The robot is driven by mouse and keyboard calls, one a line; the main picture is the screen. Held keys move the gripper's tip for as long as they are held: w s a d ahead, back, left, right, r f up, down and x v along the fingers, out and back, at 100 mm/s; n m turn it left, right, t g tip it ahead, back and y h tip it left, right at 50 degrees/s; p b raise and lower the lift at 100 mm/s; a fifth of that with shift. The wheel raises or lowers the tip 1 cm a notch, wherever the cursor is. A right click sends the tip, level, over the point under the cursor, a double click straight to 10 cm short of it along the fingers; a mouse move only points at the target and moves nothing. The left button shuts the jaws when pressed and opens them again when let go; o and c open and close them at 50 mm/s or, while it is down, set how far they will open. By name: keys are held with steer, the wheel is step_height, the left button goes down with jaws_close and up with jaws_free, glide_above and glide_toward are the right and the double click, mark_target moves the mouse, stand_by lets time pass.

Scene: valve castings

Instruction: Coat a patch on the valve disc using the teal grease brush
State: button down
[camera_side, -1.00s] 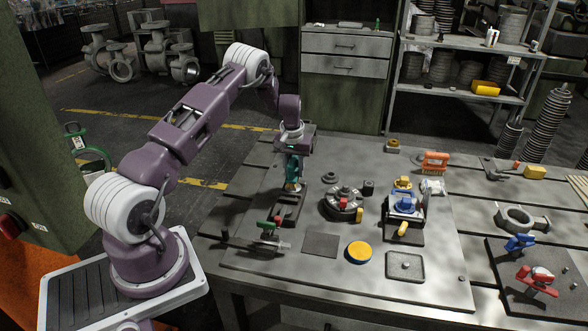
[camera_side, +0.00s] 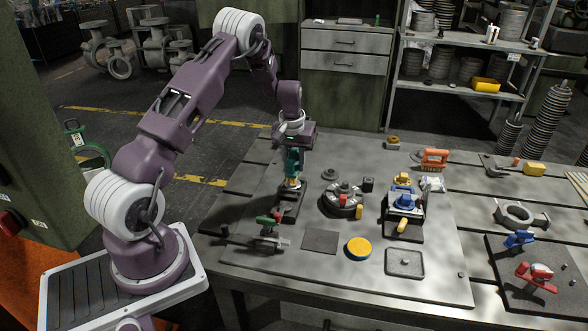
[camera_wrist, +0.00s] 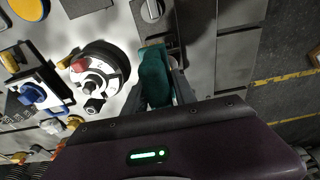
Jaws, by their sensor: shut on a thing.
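My gripper (camera_side: 292,165) points down and is shut on the teal grease brush (camera_side: 292,157), just above a dark low stand (camera_side: 287,211). A yellowish part shows below the teal handle; whether it touches the stand I cannot tell. In the wrist view the teal brush (camera_wrist: 154,76) sits between the fingers, and its lower end is hard to make out. To the right is a round dark-rimmed casting (camera_side: 343,201) with a pale centre and a red piece, perhaps the valve disc. It also shows in the wrist view (camera_wrist: 92,74), apart from the brush.
A blue-and-yellow assembly (camera_side: 405,203) stands right of the round casting. A dark square pad (camera_side: 321,241), a yellow round lid (camera_side: 359,249) and a shallow tray (camera_side: 404,263) lie in front. A green-handled tool (camera_side: 267,220) lies front left.

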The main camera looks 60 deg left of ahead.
mark_target(294, 150)
steer(key=shift+r, duration=1.7)
